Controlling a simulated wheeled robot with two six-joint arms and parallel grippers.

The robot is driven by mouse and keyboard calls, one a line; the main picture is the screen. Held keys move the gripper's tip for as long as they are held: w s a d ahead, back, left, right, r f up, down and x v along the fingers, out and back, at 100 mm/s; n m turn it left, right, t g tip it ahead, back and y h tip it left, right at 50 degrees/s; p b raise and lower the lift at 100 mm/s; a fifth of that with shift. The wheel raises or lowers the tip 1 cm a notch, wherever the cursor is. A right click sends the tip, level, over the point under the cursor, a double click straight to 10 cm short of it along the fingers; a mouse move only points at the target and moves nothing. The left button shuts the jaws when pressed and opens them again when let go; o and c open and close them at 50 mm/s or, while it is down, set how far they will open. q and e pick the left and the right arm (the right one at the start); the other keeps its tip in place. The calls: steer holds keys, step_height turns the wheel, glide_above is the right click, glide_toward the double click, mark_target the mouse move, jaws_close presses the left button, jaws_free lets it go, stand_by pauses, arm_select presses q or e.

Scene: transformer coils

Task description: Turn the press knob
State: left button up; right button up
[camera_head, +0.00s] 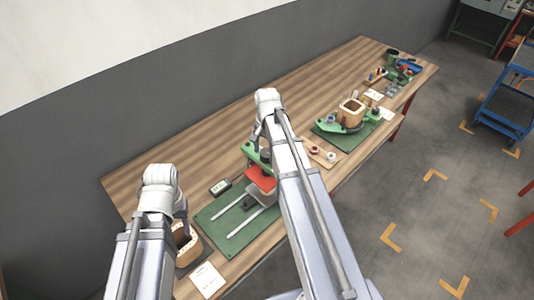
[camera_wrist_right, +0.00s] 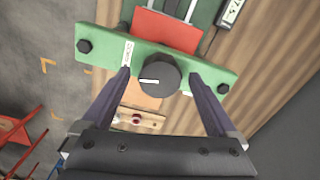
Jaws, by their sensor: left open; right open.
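The press knob (camera_wrist_right: 159,76) is a dark round dial with a white mark pointing left in the right wrist view. It sits on the green top bar (camera_wrist_right: 102,48) of the press, which also shows in the head view (camera_head: 251,153). A red plate (camera_wrist_right: 166,32) lies beyond the bar. My right gripper (camera_wrist_right: 159,68) is open, with one finger on each side of the knob. Small gaps seem to show; I cannot tell whether the fingers touch it. My left gripper (camera_head: 184,229) is over a brown coil box (camera_head: 188,247) at the lower left, its fingertips hardly visible.
The press stands on a green base (camera_head: 215,232) with two pale rails. A small meter (camera_head: 220,187) lies beside it on the wooden table (camera_head: 150,182). A second green fixture with a coil (camera_head: 351,112) stands further right. The table's back strip is clear.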

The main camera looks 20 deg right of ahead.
steer(key=c, duration=1.4)
steer(key=shift+n, duration=0.4)
